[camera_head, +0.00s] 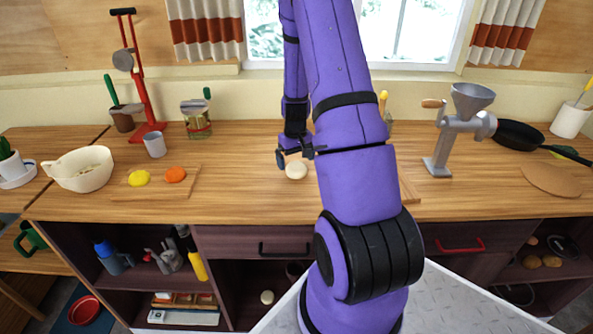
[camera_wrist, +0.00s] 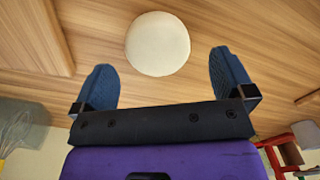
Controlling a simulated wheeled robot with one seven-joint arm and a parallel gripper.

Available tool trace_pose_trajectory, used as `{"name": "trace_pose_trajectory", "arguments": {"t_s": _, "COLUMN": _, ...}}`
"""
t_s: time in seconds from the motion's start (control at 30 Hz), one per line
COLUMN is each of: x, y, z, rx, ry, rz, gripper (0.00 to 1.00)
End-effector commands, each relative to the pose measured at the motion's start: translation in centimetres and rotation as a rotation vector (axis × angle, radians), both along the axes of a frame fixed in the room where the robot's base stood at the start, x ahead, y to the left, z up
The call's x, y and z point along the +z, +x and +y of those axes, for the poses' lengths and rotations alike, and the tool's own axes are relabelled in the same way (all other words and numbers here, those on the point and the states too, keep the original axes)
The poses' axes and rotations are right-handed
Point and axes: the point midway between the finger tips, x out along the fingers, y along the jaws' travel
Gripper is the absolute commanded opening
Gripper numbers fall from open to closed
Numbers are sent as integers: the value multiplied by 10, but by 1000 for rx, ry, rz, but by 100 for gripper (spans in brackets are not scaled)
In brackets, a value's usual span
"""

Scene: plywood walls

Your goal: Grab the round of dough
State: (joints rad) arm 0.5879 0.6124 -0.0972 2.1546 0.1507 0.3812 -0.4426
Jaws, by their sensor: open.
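The round of dough (camera_head: 296,170) is a pale cream disc on the wooden counter, near the middle of the head view. In the wrist view the dough (camera_wrist: 158,44) shows whole at the top centre, ahead of the gap between my fingers. My gripper (camera_head: 293,155) is close beside the dough, on its far side in the head view. In the wrist view my gripper (camera_wrist: 161,78) has its two blue fingers wide apart with nothing between them. The dough does not appear to be held.
A cutting board (camera_head: 158,190) with a yellow disc (camera_head: 139,178) and an orange disc (camera_head: 175,174) lies to the left. A cream bowl (camera_head: 82,169) stands farther left. A metal grinder (camera_head: 455,130) stands right. Counter between the board and the dough is clear.

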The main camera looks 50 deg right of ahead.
Motion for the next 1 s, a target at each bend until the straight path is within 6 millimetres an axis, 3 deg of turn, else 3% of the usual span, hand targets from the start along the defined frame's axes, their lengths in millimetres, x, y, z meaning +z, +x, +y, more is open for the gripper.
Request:
{"name": "trace_pose_trajectory", "arguments": {"t_s": 0.2, "x": -28, "y": 0, "z": -3, "rx": -2, "ry": 0, "rz": 1, "gripper": 100}}
{"name": "trace_pose_trajectory", "arguments": {"t_s": 0.53, "x": -35, "y": 0, "z": -3, "rx": -1, "ry": 0, "rz": -1, "gripper": 100}}
{"name": "trace_pose_trajectory", "arguments": {"t_s": 0.57, "x": -35, "y": 0, "z": -3, "rx": -1, "ry": 0, "rz": -1, "gripper": 98}}
{"name": "trace_pose_trajectory", "arguments": {"t_s": 0.77, "x": -35, "y": 0, "z": -3, "rx": -1, "ry": 0, "rz": -1, "gripper": 52}}
{"name": "trace_pose_trajectory", "arguments": {"t_s": 1.0, "x": -35, "y": 0, "z": -3, "rx": -1, "ry": 0, "rz": -1, "gripper": 50}}
